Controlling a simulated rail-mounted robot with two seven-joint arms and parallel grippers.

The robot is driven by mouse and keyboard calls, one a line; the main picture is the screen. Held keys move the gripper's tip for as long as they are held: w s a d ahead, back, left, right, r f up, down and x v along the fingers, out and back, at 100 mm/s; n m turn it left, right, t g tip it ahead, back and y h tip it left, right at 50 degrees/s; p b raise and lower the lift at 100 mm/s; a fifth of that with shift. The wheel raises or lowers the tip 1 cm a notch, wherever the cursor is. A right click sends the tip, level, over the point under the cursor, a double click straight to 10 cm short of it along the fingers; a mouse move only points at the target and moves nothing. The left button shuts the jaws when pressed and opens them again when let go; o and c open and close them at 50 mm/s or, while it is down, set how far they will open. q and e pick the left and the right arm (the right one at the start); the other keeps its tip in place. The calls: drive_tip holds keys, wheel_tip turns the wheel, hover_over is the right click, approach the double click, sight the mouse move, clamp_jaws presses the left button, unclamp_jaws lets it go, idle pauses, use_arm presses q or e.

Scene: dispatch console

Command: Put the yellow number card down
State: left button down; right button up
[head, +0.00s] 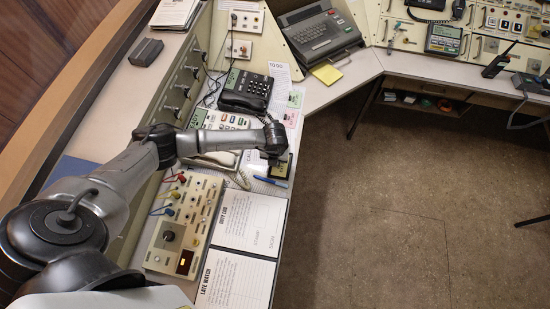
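My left arm reaches in from the left across the desk. Its gripper (281,166) points down at the desk's front edge, beside a blue pen and the corded phone. The wrist hides most of the fingers, so I cannot tell whether they are open or shut. A small dark piece with a yellowish patch shows under the wrist; I cannot tell whether it is a card. A flat yellow card or note (327,74) lies at the front of the grey keyboard machine, well apart from the gripper. No number is readable on it. My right gripper is not in view.
A black phone (246,92) and a white phone with its handset (219,132) stand by the arm. A patch panel with coloured leads (185,222) and two log sheets (250,220) lie nearer. A blue pen (270,182) lies near the edge. Open floor is at right.

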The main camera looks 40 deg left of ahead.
use_arm(q)
drive_tip(key=shift+f, duration=0.15)
drive_tip(key=c, duration=1.2)
unclamp_jaws()
drive_tip(key=shift+r, duration=0.55)
drive_tip(key=shift+s+d+r+p, duration=0.1)
drive_tip(key=shift+r+p, duration=0.1)
drive_tip(key=shift+r, duration=1.7)
drive_tip(key=shift+s+d+r+p, duration=0.1)
drive_tip(key=shift+r+p, duration=0.15)
drive_tip(key=shift+r, duration=1.6)
drive_tip(key=shift+s+d+r+p, duration=0.1)
drive_tip(key=shift+r+p, duration=0.1)
drive_tip(key=shift+r, duration=1.7)
